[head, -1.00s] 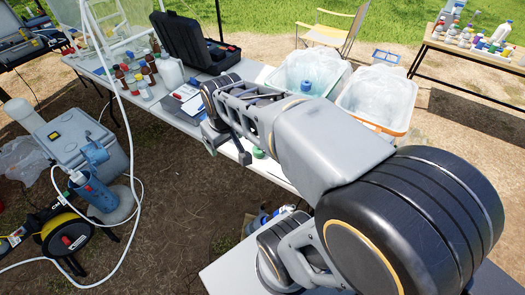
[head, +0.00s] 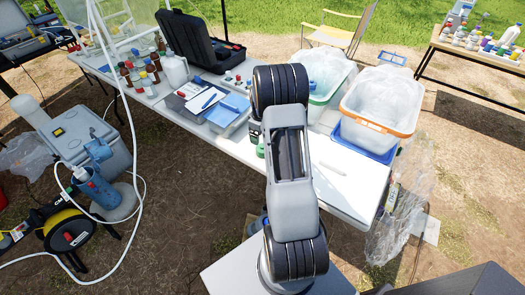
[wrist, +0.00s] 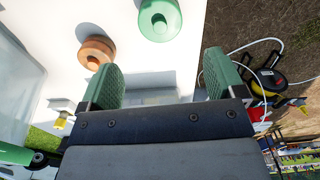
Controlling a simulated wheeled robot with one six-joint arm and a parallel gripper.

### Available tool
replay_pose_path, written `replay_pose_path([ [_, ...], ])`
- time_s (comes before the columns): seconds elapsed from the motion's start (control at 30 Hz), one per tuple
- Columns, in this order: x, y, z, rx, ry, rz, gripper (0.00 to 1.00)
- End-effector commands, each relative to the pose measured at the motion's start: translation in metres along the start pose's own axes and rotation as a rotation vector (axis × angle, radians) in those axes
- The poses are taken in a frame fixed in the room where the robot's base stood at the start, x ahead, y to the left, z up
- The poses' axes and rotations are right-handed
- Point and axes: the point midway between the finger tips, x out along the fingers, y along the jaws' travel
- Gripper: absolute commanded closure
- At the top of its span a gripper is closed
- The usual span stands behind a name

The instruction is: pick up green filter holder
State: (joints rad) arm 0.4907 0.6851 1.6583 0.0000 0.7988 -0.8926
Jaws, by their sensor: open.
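The green filter holder (wrist: 159,18) is a round disc with a raised hub, at the top of the wrist view on the white table. A round orange-brown holder (wrist: 96,52) lies to its left. My gripper (wrist: 163,80) is open, with green ribbed pads apart and nothing between them. In the picture the green holder is beyond the fingertips, apart from them. In the head view a small green object (head: 260,150) shows at the table's front edge beside my arm; it may be the same holder. My arm hides the gripper there.
A clear bin with an orange rim (head: 378,118) and a green-rimmed bin (head: 325,80) stand on the table (head: 345,185). A grey tray (head: 222,122), bottles (head: 139,79) and an open black case (head: 203,48) are to the left. The front right tabletop holds a white sheet.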

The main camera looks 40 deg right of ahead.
Motion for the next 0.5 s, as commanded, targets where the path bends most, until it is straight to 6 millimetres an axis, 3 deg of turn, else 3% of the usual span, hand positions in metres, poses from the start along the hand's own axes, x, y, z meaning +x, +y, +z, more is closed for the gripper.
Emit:
replay_pose_path([
  [0.2,0.033,-0.001,0.001,0.001,-0.002,-0.002,0.11],
  [0.5,0.051,-0.001,0.002,0.002,0.0,0.0,0.11],
])
